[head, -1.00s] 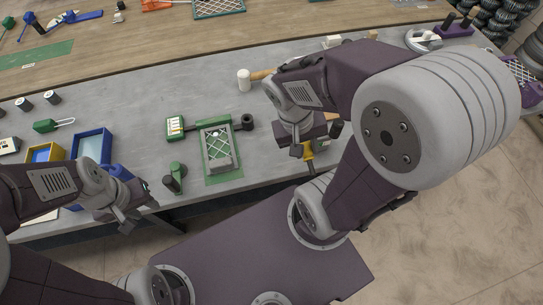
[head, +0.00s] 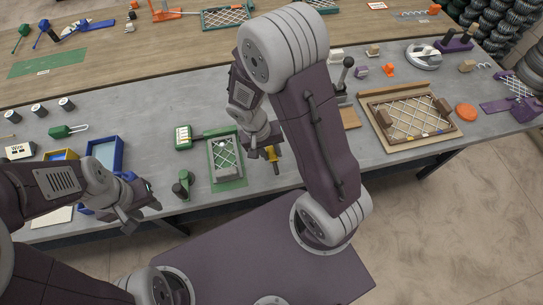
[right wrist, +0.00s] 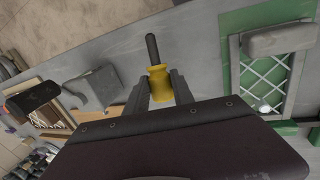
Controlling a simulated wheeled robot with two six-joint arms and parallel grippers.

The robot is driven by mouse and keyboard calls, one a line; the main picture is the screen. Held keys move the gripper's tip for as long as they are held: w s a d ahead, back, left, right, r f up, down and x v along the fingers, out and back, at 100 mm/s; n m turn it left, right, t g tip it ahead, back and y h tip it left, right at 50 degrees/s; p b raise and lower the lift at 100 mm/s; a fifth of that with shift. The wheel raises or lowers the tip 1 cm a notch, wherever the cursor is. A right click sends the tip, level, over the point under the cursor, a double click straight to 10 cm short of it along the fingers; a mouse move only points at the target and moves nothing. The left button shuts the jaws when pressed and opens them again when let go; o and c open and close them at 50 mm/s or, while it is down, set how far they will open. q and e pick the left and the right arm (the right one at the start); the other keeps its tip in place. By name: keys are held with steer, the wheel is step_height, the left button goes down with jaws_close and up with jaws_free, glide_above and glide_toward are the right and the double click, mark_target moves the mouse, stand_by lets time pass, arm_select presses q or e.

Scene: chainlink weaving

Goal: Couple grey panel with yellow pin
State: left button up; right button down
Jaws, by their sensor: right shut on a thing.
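The yellow pin (head: 274,161) has a yellow handle and a dark shaft. My right gripper (head: 267,153) is shut on it, just right of the green frame. In the right wrist view the pin's yellow handle (right wrist: 160,84) sits between the two fingers, and its dark shaft points away from the gripper. A greyish mesh panel (head: 224,152) lies in the green frame (head: 211,160) on the grey table. The panel's mesh also shows in the right wrist view (right wrist: 268,78), beside a grey bar (right wrist: 280,40). My left gripper (head: 132,214) hovers near the table's front edge; its jaws are unclear.
Blue bins (head: 104,150) stand left of the green frame. A dark green post (head: 182,186) stands near the front edge. A wooden tray with netting (head: 410,118) and an orange disc (head: 466,111) lie to the right.

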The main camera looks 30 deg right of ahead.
mark_target(271, 159)
step_height(271, 159, down, 3)
steer(key=shift+s+r, duration=0.1)
steer(key=shift+s, duration=0.05)
steer(key=shift+f, duration=0.4)
steer(key=shift+b, duration=0.3)
steer(key=shift+f+b, duration=0.25)
steer(key=shift+b, duration=0.05)
steer(key=c, duration=1.1)
jaws_free()
